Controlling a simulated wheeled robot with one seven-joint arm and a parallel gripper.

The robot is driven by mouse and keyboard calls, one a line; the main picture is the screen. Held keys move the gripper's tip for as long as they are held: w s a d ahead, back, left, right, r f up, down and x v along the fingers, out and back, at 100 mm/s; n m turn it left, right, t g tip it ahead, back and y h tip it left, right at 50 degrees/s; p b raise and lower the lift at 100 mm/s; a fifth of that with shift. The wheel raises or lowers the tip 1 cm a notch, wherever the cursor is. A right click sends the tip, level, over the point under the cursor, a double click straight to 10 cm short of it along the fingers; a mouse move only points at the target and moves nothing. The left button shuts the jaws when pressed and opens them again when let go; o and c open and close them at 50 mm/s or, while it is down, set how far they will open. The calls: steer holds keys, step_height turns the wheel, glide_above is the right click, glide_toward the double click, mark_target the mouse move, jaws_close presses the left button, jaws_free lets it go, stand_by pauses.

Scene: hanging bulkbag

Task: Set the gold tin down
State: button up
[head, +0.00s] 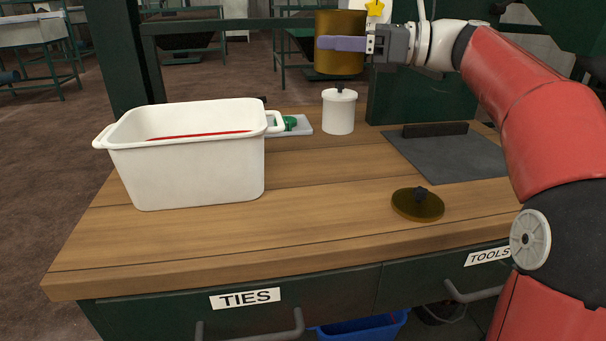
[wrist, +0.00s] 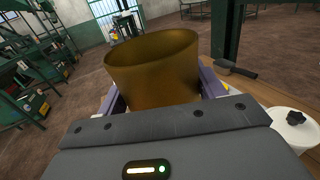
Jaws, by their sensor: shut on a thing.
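The gold tin (head: 340,24) is held upright in the air by my gripper (head: 342,43), above the back of the wooden bench. In the wrist view the tin (wrist: 153,72) sits between the two purple fingers, and its top is open with no lid on. My gripper is shut on it. A gold lid with a dark knob (head: 418,205) lies on the bench at the front right.
A white tub (head: 190,160) stands at the left of the bench (head: 310,225). A white lidded canister (head: 339,112) stands at the back, beside a green item on a pale tray (head: 297,126). A dark grey mat (head: 455,158) lies at the right. The bench's front middle is clear.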

step_height(320, 180, down, 19)
steer(key=b, duration=0.4)
steer(key=shift+f, duration=0.2)
steer(key=shift+f, duration=0.1)
steer(key=o, duration=1.3)
steer(key=shift+d, duration=0.1)
steer(key=d, duration=0.7)
steer(key=s+d, duration=0.1)
steer(key=d, duration=0.2)
steer(key=shift+d+p, duration=0.25)
steer(key=shift+p, duration=0.05)
steer(key=shift+s+d, duration=0.15)
steer(key=shift+d, duration=0.45)
